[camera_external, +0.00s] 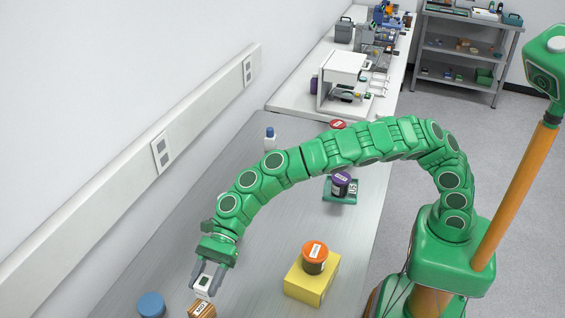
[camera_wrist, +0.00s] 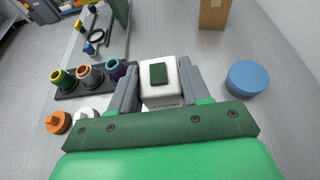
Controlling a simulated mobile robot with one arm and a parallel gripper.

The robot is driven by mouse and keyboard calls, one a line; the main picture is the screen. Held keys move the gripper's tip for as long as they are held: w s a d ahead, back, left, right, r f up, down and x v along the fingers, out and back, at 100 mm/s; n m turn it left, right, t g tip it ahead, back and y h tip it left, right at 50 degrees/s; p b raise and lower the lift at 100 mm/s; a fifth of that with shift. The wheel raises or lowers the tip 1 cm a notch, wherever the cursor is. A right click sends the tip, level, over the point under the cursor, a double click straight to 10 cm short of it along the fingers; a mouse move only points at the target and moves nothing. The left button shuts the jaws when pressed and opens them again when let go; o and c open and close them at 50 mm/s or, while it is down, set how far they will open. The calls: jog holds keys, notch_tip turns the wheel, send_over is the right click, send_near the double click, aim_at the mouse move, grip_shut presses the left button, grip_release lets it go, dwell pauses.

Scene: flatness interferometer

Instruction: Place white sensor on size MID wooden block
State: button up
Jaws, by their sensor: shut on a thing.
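My gripper (camera_external: 207,279) is shut on the white sensor (camera_external: 202,284), a small white cube with a dark green square on its face. In the wrist view the sensor (camera_wrist: 157,88) sits between both grey fingers (camera_wrist: 158,84). A brown wooden block (camera_external: 203,310) with a white label lies just below the gripper in the external view, partly cut off by the frame's bottom edge. The block also shows at the top of the wrist view (camera_wrist: 214,14), apart from the sensor. Its label is too small to read.
A blue round object (camera_external: 151,304) stands left of the block. A yellow block (camera_external: 318,279) carries an orange-lidded jar (camera_external: 315,257). A purple-lidded jar (camera_external: 341,183) stands farther back. The wrist view shows a dark rack (camera_wrist: 70,92) with several coloured jars at the left.

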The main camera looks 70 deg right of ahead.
aim_at(196, 295)
jog(key=shift+w+a+f, duration=0.35)
jog(key=shift+w+f, duration=0.05)
jog(key=shift+f, duration=0.25)
jog(key=shift+w+a+f, duration=0.35)
jog(key=shift+w+f, duration=0.05)
jog(key=shift+f, duration=0.2)
jog(key=shift+w+a+f, duration=0.2)
jog(key=shift+w+f, duration=0.05)
jog(key=shift+f, duration=1.6)
jog(key=shift+f, duration=0.15)
jog(key=o, duration=1.3)
